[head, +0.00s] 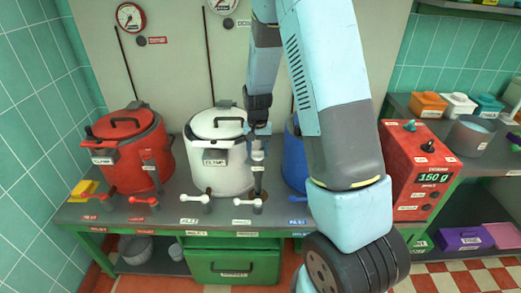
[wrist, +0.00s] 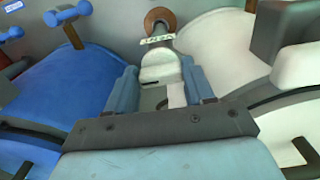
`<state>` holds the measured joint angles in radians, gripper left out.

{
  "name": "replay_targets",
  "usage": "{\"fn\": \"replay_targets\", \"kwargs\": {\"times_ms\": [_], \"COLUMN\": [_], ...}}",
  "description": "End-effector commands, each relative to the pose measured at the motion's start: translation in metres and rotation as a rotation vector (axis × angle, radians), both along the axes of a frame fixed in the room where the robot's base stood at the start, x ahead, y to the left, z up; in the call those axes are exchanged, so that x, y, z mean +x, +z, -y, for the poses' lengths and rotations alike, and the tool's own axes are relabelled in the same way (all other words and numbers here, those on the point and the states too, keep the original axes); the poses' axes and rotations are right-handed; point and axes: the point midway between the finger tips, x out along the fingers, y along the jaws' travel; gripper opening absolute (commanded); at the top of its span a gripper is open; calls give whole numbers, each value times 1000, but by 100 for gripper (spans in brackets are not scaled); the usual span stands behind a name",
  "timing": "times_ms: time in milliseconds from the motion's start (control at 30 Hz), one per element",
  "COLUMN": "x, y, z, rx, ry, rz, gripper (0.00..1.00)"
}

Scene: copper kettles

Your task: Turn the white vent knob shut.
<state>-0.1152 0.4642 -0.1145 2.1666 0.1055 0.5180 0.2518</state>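The white kettle (head: 221,172) stands in the middle of the bench. A post with a white knob (head: 258,155) rises at its right front. My gripper (head: 257,128) points down over that post. In the wrist view, the white knob (wrist: 160,68) lies between the two fingertips of my gripper (wrist: 159,78). The right finger appears to meet the knob's side. The left finger is very close to it, and I cannot tell whether it touches. The knob's lower part is partly hidden by the fingers and palm.
The red kettle (head: 126,150) stands at the left. The blue kettle (head: 296,160) is partly behind my arm. White tap handles (head: 194,198) line the bench front. A red scale (head: 418,165) stands at the right. A green drawer (head: 233,263) is below the bench.

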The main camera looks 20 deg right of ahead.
Motion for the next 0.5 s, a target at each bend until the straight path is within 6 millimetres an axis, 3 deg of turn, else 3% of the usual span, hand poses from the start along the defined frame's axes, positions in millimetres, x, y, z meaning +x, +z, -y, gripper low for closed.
{"fn": "replay_targets", "kwargs": {"times_ms": [233, 500], "x": [0, 1], "y": [0, 2], "z": [1, 1], "rx": [0, -1], "ry": [0, 1], "rz": [1, 3], "gripper": [77, 77]}}
